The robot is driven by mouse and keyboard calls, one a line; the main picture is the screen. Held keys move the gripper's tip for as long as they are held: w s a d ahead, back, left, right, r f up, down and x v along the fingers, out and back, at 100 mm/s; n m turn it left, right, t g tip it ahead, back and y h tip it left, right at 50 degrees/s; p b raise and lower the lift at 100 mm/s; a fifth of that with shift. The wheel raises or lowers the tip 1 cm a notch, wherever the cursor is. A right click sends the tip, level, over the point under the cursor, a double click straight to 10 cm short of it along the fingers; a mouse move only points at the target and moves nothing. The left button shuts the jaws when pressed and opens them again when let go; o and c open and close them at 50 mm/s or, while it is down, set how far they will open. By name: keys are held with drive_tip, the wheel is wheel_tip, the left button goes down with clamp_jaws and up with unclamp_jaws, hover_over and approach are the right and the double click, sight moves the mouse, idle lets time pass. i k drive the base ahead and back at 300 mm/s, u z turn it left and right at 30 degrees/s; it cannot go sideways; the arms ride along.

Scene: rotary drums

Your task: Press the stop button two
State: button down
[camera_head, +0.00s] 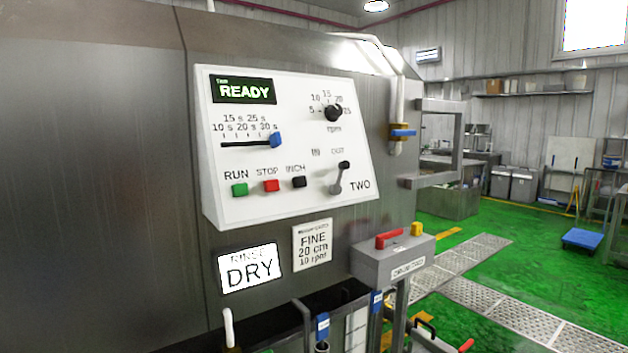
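The white control panel (300,205) labelled TWO is mounted on the steel machine, left of the picture's middle. The red stop button (271,186) sits low on the panel under the word STOP, between the green RUN button (239,190) and the black INCH button (299,182). The display (244,90) reads READY. A blue-knobbed slider (276,140) stands near the right end of its scale. A black rpm dial (333,113) is at the upper right, and a lever (340,176) at the lower right. My gripper is not in this view.
A grey box (392,262) with a red handle juts out at the panel's lower right. A steel frame (461,145) and a pipe with a blue valve handle (403,133) stand to the right. Signs reading DRY (250,269) and FINE (313,244) hang below. Green floor (480,220) lies open at right.

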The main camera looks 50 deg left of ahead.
sight(270, 186)
drive_tip(key=i, duration=2.3)
drive_tip(key=u, duration=2.9)
drive_tip(key=i, duration=0.5)
drive_tip(key=u, duration=0.05)
